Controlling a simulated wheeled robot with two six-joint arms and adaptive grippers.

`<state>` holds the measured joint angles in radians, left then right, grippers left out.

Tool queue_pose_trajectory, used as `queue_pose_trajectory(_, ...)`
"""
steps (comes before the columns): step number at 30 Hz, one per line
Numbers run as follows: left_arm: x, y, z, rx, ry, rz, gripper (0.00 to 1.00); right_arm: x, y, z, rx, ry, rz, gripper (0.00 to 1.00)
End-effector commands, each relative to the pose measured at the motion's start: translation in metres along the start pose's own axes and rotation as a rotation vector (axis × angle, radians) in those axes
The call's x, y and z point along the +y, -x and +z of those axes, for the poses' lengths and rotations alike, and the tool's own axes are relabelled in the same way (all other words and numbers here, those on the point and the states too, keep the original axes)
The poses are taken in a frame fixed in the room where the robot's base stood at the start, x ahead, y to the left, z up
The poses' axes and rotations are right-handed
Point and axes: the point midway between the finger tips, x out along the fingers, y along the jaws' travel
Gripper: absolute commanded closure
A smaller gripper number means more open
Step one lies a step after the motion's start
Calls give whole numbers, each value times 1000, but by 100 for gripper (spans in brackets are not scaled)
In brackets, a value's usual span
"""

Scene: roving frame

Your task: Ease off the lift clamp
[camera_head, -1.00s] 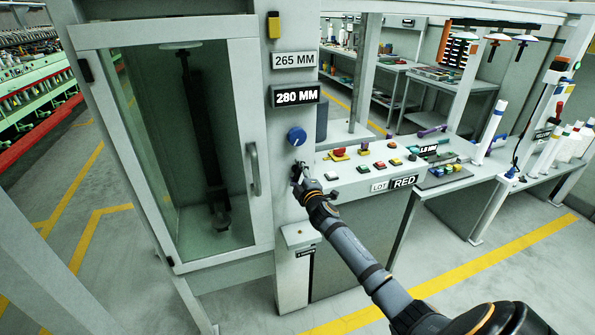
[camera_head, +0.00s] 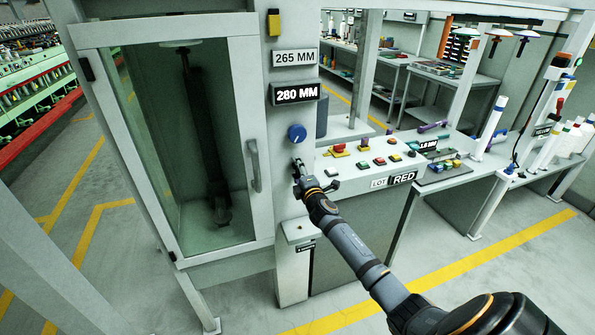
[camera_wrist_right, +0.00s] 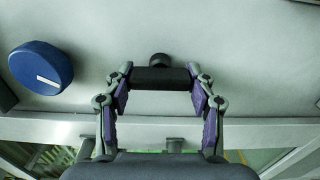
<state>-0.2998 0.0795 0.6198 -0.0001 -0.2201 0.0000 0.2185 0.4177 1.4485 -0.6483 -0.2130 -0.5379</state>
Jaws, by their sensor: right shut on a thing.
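My right gripper (camera_head: 299,172) is at the front of the grey column beside the glass-fronted cabinet (camera_head: 249,75). In the right wrist view its two fingers (camera_wrist_right: 161,80) are closed on the ends of a black bar-shaped handle (camera_wrist_right: 160,79) with a round black end behind it. This looks like the clamp handle, but no label names it. A blue knob (camera_head: 297,133) with a white mark sits just above the gripper; it also shows in the right wrist view (camera_wrist_right: 40,68). Inside the cabinet a dark vertical rod (camera_head: 205,130) hangs behind the glass. My left gripper is out of view.
The cabinet door handle (camera_head: 254,165) is left of the gripper. Floor in front is open.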

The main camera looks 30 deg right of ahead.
Motion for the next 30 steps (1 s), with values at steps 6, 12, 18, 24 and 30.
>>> queue_pose_trajectory(6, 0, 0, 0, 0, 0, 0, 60, -1, 0, 0, 0, 3, -1, 37)
queue_pose_trajectory(12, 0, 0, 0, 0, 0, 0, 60, -1, 0, 0, -1, 1, -1, 21)
queue_pose_trajectory(18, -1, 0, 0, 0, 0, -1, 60, 0, 0, 0, -1, 0, -1, 21)
queue_pose_trajectory(24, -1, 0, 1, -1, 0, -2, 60, -2, 20, 1, 0, 5, -2, 21)
queue_pose_trajectory(30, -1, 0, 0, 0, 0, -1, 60, -2, 70, 0, 2, 6, -4, 21)
